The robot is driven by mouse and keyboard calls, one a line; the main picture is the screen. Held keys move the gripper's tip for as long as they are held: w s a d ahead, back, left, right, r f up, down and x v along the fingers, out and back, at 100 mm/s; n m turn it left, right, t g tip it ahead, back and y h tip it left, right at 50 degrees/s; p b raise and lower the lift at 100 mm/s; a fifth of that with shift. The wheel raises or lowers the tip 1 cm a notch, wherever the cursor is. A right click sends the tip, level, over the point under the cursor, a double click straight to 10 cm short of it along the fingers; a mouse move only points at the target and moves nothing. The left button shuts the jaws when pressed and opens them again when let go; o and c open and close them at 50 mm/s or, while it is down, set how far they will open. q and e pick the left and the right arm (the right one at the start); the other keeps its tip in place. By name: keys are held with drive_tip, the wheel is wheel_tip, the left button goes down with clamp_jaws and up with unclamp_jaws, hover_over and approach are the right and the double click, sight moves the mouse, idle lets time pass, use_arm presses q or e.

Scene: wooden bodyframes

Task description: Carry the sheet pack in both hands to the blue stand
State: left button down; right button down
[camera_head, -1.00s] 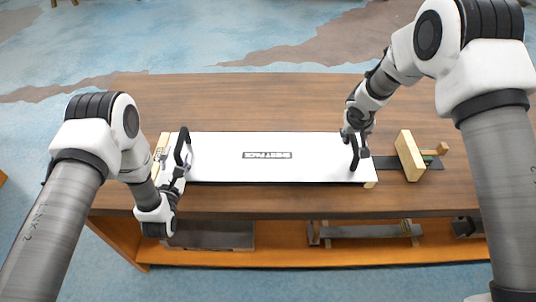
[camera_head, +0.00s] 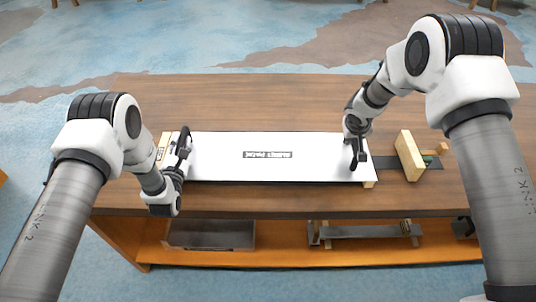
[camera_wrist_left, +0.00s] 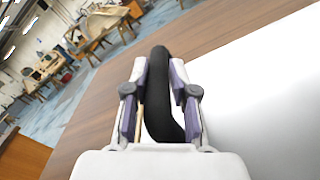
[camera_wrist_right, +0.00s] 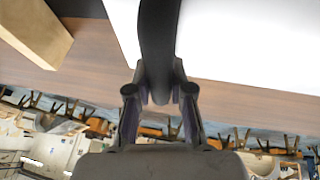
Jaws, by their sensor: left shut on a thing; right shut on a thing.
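The sheet pack (camera_head: 265,171) is a long white slab with a dark label and a black handle near each end. It lies level along the table's front part. My left gripper (camera_head: 181,160) is shut on its left handle (camera_wrist_left: 161,75). My right gripper (camera_head: 356,138) is shut on its right handle (camera_wrist_right: 158,30). The white surface also shows in the left wrist view (camera_wrist_left: 265,90) and the right wrist view (camera_wrist_right: 255,40). I cannot tell whether the pack is lifted off its supports. I see no blue stand in these views.
The brown wooden table (camera_head: 260,100) is clear behind the pack. An upright wooden block (camera_head: 408,156) with a dark strip stands just right of the pack. Wooden pieces show at the pack's left end (camera_head: 161,148) and front right corner (camera_head: 370,184). A shelf (camera_head: 285,256) below holds metal parts.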

use_arm(q)
drive_tip(key=shift+a+r, duration=0.1)
drive_tip(key=shift+a, duration=0.05)
use_arm(e)
drive_tip(key=shift+d+r, duration=0.1)
